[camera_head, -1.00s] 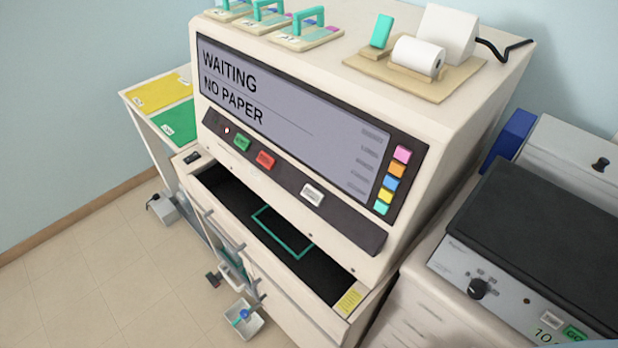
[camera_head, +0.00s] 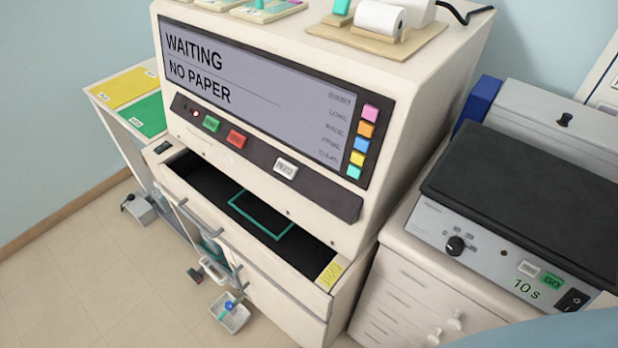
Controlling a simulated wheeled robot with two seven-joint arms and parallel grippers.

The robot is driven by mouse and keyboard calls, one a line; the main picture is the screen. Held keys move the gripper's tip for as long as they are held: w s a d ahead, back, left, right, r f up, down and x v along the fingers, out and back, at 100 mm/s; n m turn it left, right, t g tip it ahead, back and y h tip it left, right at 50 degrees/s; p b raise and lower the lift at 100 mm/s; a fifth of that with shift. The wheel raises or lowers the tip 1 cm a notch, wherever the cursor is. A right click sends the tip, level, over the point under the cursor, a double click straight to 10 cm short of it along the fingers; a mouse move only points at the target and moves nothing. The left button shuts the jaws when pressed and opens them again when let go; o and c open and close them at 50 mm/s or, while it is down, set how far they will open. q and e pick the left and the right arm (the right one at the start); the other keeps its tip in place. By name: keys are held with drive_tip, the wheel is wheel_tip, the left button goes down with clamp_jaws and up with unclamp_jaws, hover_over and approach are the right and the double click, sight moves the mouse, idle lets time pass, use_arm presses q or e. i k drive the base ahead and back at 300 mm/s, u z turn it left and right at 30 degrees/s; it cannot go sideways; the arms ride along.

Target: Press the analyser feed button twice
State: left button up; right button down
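The analyser (camera_head: 300,220) is a large cream machine in the middle of the head view. Its screen (camera_head: 260,105) reads "WAITING" and "NO PAPER". On the dark strip below the screen are a green button (camera_head: 211,123), a red button (camera_head: 236,139) and, further right, a white button (camera_head: 286,168). The white button's small label looks like "FEED". Nothing covers or touches it. Neither of my grippers shows in the view.
An open black recess with a green outline (camera_head: 262,215) lies below the panel. A paper roll (camera_head: 381,17) sits on top of the analyser. A black-lidded device (camera_head: 525,190) showing "10 s" stands to the right. The floor at left is mostly clear.

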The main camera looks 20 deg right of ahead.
sight(283, 167)
drive_tip(key=k, duration=0.35)
drive_tip(key=u, duration=1.85)
drive_tip(key=i, duration=2.25)
drive_tip(key=z, duration=3.75)
